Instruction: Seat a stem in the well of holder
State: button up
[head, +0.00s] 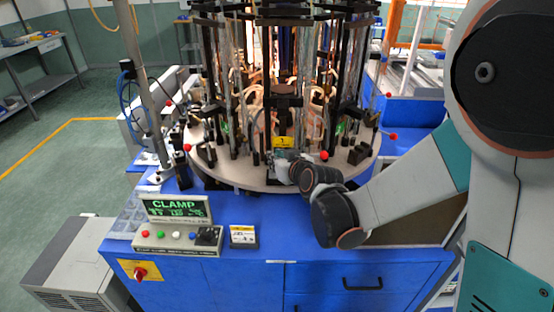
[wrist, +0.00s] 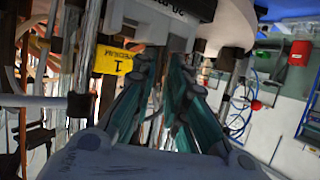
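My gripper (head: 283,160) is at the front edge of the round carousel table (head: 235,172), just below a yellow label (head: 283,142) marked 1. In the wrist view my gripper (wrist: 167,62) shows two teal-lined fingers that lean toward each other, with a gap between them. I cannot tell whether they grip a thin glass piece. The yellow label (wrist: 113,60) is left of the fingertips in the wrist view. I cannot make out the stem or the well of the holder; my wrist and fingers cover that area in the head view.
Glass tubes and black posts (head: 228,90) crowd the carousel. Red-tipped levers (head: 393,137) stick out around its rim. A control panel (head: 176,222) reading CLAMP and a small yellow-black box (head: 243,236) stand on the blue cabinet (head: 235,275).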

jog(key=shift+s+d+r, duration=0.1)
jog(key=shift+s, duration=0.1)
jog(key=shift+s+d+r, duration=0.1)
jog(key=shift+s, duration=0.2)
jog(key=shift+s+d+r, duration=0.15)
jog(key=shift+s, duration=0.1)
jog(key=shift+s+d+r, duration=0.1)
jog(key=shift+s+r, duration=0.05)
jog(key=shift+s, duration=0.15)
jog(key=shift+p+v, duration=0.5)
jog(key=shift+v, duration=0.55)
jog(key=o, duration=0.6)
jog(key=shift+c, duration=0.2)
